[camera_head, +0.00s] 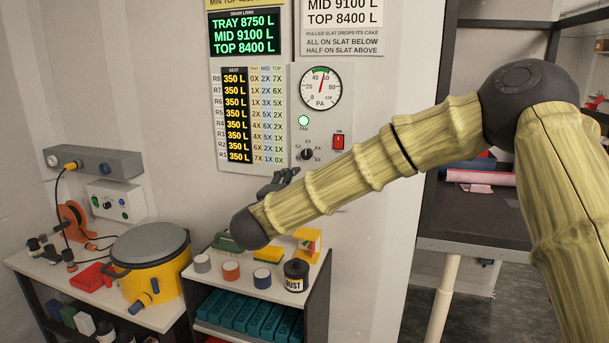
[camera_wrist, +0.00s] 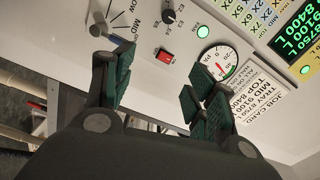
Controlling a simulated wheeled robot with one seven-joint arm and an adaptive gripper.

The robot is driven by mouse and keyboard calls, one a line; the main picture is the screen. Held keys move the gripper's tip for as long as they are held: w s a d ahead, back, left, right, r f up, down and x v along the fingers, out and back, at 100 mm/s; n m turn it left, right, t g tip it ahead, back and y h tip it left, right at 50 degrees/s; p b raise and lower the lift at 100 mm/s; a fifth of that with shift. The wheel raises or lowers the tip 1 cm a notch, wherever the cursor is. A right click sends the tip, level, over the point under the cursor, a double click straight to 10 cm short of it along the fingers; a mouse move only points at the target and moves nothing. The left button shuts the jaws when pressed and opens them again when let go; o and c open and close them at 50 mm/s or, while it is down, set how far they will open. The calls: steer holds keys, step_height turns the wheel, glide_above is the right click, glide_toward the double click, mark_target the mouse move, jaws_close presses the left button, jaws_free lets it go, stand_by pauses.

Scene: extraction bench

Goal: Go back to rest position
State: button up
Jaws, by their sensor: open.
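My arm reaches from the right across the head view toward the wall panel. My gripper (camera_head: 278,183) shows small and partly hidden behind the arm, in front of the panel's lower part. In the wrist view my gripper (camera_wrist: 158,92) has its two dark green padded fingers spread apart, with nothing between them. The control panel (camera_wrist: 150,62) fills the space beyond the fingers. A grey-blue handle by the MID mark (camera_wrist: 112,34) is close to the left finger; I cannot tell whether they touch.
The panel has a red switch (camera_head: 339,142), a gauge (camera_head: 320,88) and a knob (camera_head: 307,154). A dark shelf (camera_head: 470,222) stands right.

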steer(key=s+d+f+n+g+y, duration=0.15)
steer(key=f+n, duration=0.25)
steer(key=f, duration=0.8)
steer(key=s+f+n+g+y, duration=0.1)
steer(key=s+f+n+y, duration=0.15)
steer(key=f, duration=0.95)
steer(key=s+d+f+n+g+y, duration=0.1)
steer(key=s+d+f+n+g, duration=0.15)
steer(key=s+f, duration=0.55)
steer(key=s+d+f+n+g+y, duration=0.1)
steer(key=s+d+f+n, duration=0.25)
steer(key=f, duration=0.75)
steer(key=s+d+f+n+g, duration=0.2)
steer(key=s+d+f+g, duration=0.15)
steer(key=s+f, duration=0.45)
steer(key=s+d+f+n+g, duration=0.2)
steer(key=s+d+f, duration=0.3)
steer(key=s, duration=0.6)
steer(key=s+d+f+g, duration=0.1)
steer(key=s+d+g, duration=0.1)
steer(key=s, duration=0.4)
steer(key=s+d+f+n+g, duration=0.1)
steer(key=s+d, duration=0.3)
steer(key=s, duration=0.3)
steer(key=s+d+f+n+g, duration=0.1)
steer(key=s+d+f+g, duration=0.1)
steer(key=s+d, duration=0.2)
steer(key=s, duration=0.3)
steer(key=shift+s+g, duration=0.2)
steer(key=shift+g, duration=0.15)
